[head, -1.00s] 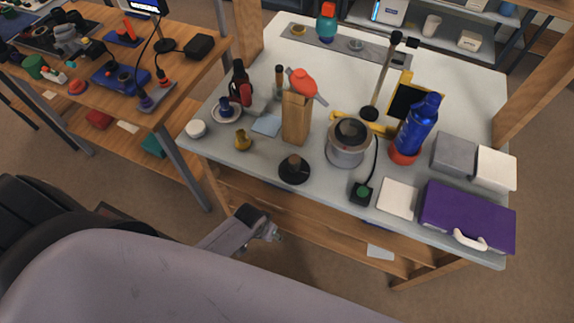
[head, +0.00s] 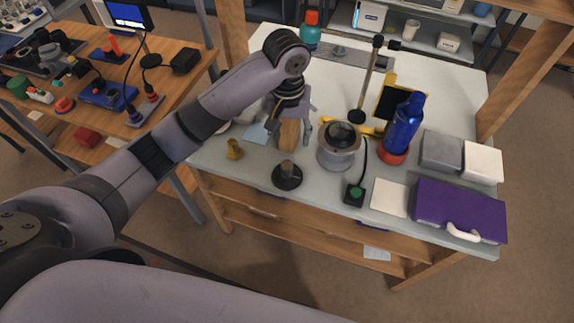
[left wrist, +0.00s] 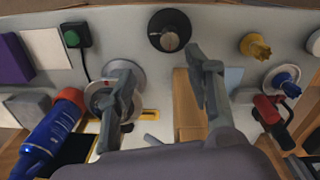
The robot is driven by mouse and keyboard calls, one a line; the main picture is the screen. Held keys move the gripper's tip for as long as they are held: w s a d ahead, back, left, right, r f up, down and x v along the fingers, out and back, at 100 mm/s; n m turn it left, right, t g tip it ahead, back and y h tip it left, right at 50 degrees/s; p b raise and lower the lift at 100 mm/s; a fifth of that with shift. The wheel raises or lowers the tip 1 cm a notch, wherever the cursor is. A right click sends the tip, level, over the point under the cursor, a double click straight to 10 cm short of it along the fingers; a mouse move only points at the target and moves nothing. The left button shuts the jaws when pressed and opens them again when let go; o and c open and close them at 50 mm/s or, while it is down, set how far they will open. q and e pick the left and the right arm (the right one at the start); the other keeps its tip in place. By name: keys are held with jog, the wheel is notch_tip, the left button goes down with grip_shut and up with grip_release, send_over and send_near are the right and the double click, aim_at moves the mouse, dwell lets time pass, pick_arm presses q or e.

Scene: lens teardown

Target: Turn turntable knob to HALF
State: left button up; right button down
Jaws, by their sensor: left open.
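A small black control box with a round green top (head: 355,192) sits near the table's front edge. A black cord runs from it to a round metal turntable-like device (head: 338,158) with a dark top. In the left wrist view the green-topped box (left wrist: 75,37) is at upper left and the round device (left wrist: 96,97) is partly behind a finger. I cannot read any marking on the box. My left gripper (head: 291,128) is open and points down over a wooden block (head: 289,136), left of the device. The fingers (left wrist: 160,68) look empty. My right gripper is not in view.
A black disc with a knob-like post (head: 287,175) stands in front of the block. A blue bottle (head: 403,125), a lamp stand (head: 366,85), a white pad (head: 389,198) and a purple case (head: 459,208) are to the right. A brass piece (head: 234,149) is at left.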

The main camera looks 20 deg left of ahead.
aim_at(287, 164)
pick_arm(q)
jog(key=shift+n+y, duration=0.3)
jog(key=f, duration=0.5)
jog(key=f+p, duration=0.1)
jog(key=f, duration=0.4)
jog(key=a+f, duration=0.1)
jog(key=f, duration=0.4)
jog(key=shift+w, duration=0.3)
jog(key=shift+c, duration=0.4)
jog(key=shift+p, duration=0.3)
grip_shut()
